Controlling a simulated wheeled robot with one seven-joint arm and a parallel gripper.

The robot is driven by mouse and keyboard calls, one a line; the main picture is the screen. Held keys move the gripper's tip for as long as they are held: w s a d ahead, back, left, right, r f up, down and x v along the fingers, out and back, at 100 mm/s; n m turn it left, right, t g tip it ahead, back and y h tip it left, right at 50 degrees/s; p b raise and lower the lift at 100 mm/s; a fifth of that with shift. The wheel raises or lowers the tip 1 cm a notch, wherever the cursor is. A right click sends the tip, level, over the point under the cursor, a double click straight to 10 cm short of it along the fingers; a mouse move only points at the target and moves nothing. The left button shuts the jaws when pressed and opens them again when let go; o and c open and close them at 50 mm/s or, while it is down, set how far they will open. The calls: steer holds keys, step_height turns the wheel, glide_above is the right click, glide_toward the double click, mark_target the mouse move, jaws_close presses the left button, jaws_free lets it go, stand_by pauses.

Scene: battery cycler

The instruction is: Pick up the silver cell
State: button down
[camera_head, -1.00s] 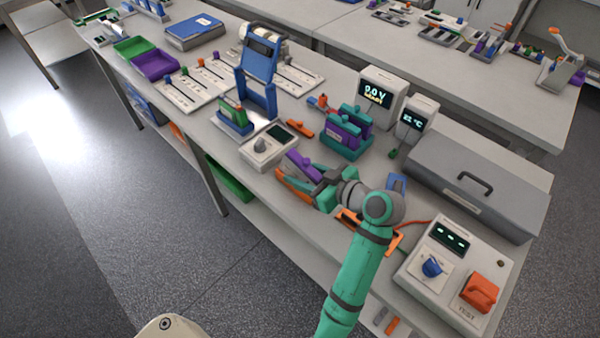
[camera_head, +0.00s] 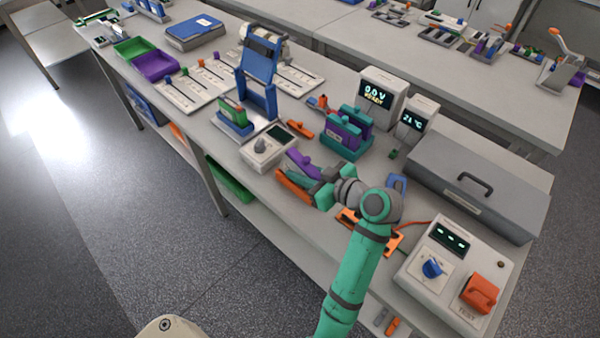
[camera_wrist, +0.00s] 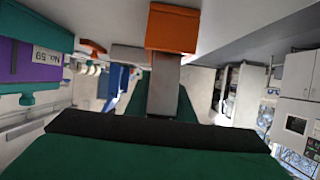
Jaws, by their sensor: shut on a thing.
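My gripper (camera_head: 307,174) is low over the near edge of the bench, in front of a small white unit with a knob. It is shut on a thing. In the wrist view a narrow grey metallic piece (camera_wrist: 163,85), which looks like the silver cell, stands ahead of the dark palm bar. An orange block (camera_wrist: 173,28) covers its far end. In the head view the gripper's front shows a purple part (camera_head: 302,161) and an orange part (camera_head: 294,186); the cell itself is not clear between them.
A teal holder with purple pieces (camera_head: 345,131) stands just behind the gripper. The white knob unit (camera_head: 265,148) is close on the left. A grey lidded box (camera_head: 480,190) and a white tester with an orange lever (camera_head: 450,270) stand to the right.

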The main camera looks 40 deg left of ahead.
mark_target(300, 165)
step_height(300, 165, up, 3)
steer(key=s+d+r, duration=0.7)
steer(key=s+r, duration=0.2)
steer(key=s, duration=0.3)
steer(key=shift+d+r, duration=0.2)
steer(key=shift+d, duration=0.05)
steer(key=shift+w, duration=0.1)
